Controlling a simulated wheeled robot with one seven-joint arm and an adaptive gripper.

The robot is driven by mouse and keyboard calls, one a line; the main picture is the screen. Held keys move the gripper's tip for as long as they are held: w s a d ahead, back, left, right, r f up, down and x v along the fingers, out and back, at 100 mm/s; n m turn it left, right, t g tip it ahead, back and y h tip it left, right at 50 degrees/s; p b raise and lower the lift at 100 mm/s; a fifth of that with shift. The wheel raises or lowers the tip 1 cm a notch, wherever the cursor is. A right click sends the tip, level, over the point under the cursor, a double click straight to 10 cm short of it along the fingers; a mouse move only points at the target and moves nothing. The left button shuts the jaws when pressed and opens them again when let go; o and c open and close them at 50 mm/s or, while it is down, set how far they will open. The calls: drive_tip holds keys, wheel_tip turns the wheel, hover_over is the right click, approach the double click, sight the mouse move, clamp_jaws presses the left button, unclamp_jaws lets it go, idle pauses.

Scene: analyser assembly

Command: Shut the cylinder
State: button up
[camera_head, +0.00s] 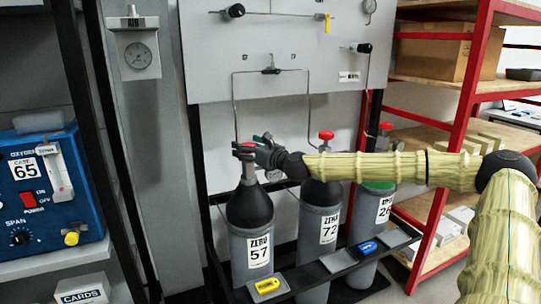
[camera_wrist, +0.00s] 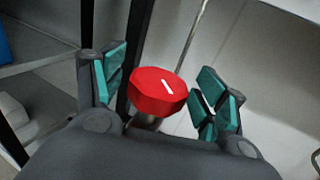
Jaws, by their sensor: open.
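Three gas cylinders stand in a rack in the head view. The left one (camera_head: 250,215) has a black shoulder and a label reading ZERO 57. The middle one (camera_head: 321,205) reads ZERO 72 and has a red valve knob (camera_head: 326,135) on top. The right one (camera_head: 378,200) has a green shoulder and a label partly hidden by my arm. My gripper (camera_head: 258,148) is at the top of the left cylinder. In the wrist view, a red knob with a white mark (camera_wrist: 158,92) sits between the open, teal-padded fingers of my gripper (camera_wrist: 160,92), with gaps on both sides.
A grey panel with tubing and valves (camera_head: 290,45) stands behind the cylinders. A blue analyser box (camera_head: 50,200) is at the left. A red-framed shelf (camera_head: 465,90) with boxes stands at the right. Yellow (camera_head: 267,286) and blue (camera_head: 368,247) tags lie on the rack's front bar.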

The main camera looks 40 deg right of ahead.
drive_tip(key=s+d+p, duration=0.1)
drive_tip(key=s+p, duration=0.6)
drive_tip(key=s, duration=0.3)
drive_tip(key=shift+s+d, duration=0.25)
drive_tip(key=shift+s, duration=0.05)
idle(0.4)
